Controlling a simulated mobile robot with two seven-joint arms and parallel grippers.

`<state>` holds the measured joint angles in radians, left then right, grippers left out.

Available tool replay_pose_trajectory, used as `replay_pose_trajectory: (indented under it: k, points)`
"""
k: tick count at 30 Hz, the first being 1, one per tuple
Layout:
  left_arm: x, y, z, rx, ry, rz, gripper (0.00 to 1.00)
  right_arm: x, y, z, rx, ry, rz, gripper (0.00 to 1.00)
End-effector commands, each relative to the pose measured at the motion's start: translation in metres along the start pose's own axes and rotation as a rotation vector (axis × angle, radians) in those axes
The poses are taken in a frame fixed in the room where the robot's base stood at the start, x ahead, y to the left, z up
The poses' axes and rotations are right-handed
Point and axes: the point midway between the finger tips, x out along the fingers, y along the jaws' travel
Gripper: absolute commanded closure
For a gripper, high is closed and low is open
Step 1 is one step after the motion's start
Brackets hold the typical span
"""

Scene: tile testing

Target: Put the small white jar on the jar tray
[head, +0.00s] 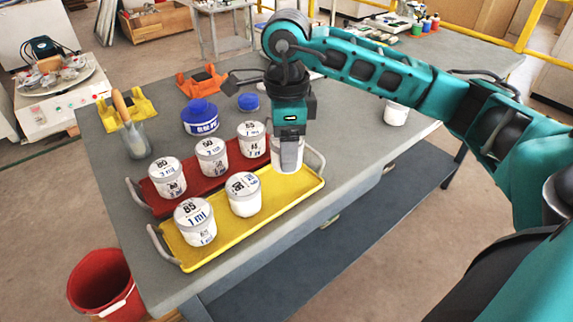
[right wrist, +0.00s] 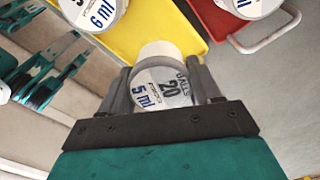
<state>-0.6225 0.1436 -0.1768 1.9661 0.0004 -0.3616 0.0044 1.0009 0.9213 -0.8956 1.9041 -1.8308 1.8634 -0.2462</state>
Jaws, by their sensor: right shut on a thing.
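My right gripper (head: 289,150) is shut on a small white jar (head: 287,158) at the right end of the yellow tray (head: 275,203). In the right wrist view the jar (right wrist: 163,85) sits between both fingers, its lid marked 20 and 5 ml. The yellow tray (right wrist: 165,22) is right behind it there. I cannot tell whether the jar's base touches the tray. Two white jars, one at the near left (head: 195,221) and one in the middle (head: 243,194), stand upright on the yellow tray. My left gripper is not in view.
A red tray (head: 193,190) with white jars lies alongside, behind the yellow one. Another white jar (head: 396,113) stands on the table at right. A red bucket (head: 100,285) is on the floor.

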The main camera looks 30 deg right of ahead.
Motion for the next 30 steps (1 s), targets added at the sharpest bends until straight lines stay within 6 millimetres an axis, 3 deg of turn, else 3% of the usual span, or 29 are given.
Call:
replay_pose_trajectory:
  k: [12, 23, 24, 30]
  points:
    - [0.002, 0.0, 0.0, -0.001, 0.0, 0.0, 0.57, 0.045, 0.0, 0.0, 0.0, 0.0, 0.001, 0.72]
    - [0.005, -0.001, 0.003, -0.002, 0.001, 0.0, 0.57, 0.05, 0.0, 0.0, 0.0, -0.001, -0.001, 0.72]
    - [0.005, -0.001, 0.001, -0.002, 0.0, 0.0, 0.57, 0.049, 0.0, 0.0, 0.0, 0.0, 0.0, 0.34]
    - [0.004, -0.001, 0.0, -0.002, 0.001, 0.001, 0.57, 0.048, 0.0, 0.0, 0.0, 0.0, 0.0, 0.15]
